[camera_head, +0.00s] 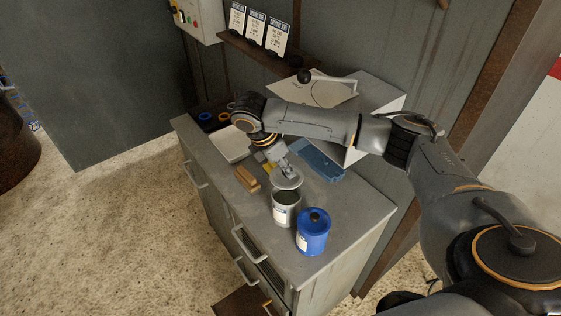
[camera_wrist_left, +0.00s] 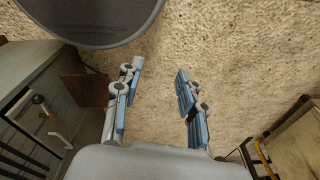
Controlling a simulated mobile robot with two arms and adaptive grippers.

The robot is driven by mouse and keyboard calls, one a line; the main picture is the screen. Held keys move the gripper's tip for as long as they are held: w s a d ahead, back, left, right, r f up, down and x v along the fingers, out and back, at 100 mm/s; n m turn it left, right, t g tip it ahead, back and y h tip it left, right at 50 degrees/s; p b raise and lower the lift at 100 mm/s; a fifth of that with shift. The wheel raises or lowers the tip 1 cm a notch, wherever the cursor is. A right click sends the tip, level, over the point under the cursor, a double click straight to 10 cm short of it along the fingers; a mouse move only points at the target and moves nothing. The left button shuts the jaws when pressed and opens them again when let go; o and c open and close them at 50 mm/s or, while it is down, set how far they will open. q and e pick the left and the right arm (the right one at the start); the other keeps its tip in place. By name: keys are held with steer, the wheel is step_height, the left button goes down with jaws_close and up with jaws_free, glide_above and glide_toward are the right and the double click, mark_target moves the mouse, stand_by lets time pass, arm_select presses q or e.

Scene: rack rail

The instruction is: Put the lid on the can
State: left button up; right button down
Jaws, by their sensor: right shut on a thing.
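The can (camera_head: 284,213) is an open grey cylinder with a white label, standing upright near the front edge of the cabinet top. The lid (camera_head: 288,184) is a pale grey disc above the can's mouth, apparently a little tilted. My right gripper (camera_head: 288,172) points down and is shut on the lid. The lid overlaps the far side of the can's opening in the picture; I cannot tell whether they touch. The dark inside of the can still shows. My left gripper (camera_wrist_left: 158,95) shows only in the left wrist view, open and empty above the speckled floor.
A blue can (camera_head: 312,234) with a dark cap stands right beside the can. A wooden block (camera_head: 247,179), a white tray (camera_head: 231,146) and a blue case (camera_head: 320,161) lie farther back on the cabinet top (camera_head: 350,212). A grey box (camera_head: 376,95) stands behind my right arm.

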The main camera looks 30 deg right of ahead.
mark_target(284, 176)
steer(key=shift+s+f+b, duration=0.2)
steer(key=shift+f+b, duration=0.55)
steer(key=shift+b, duration=0.2)
steer(key=f+b, duration=0.2)
steer(key=b, duration=0.1)
steer(key=shift+w+f, duration=0.2)
steer(key=shift+f, duration=1.15)
arm_select(q)
step_height(284, 176, down, 6)
steer(key=s, duration=0.2)
steer(key=shift+s+r, duration=0.15)
steer(key=shift+s, duration=0.05)
steer(key=shift+w+r, duration=0.15)
steer(key=shift+w, duration=0.1)
steer(key=shift+r+p, duration=0.55)
steer(key=shift+r, duration=0.05)
arm_select(e)
steer(key=shift+r, duration=0.1)
arm_select(q)
steer(key=shift+r+p, duration=1.8)
arm_select(e)
steer(key=shift+f, duration=0.2)
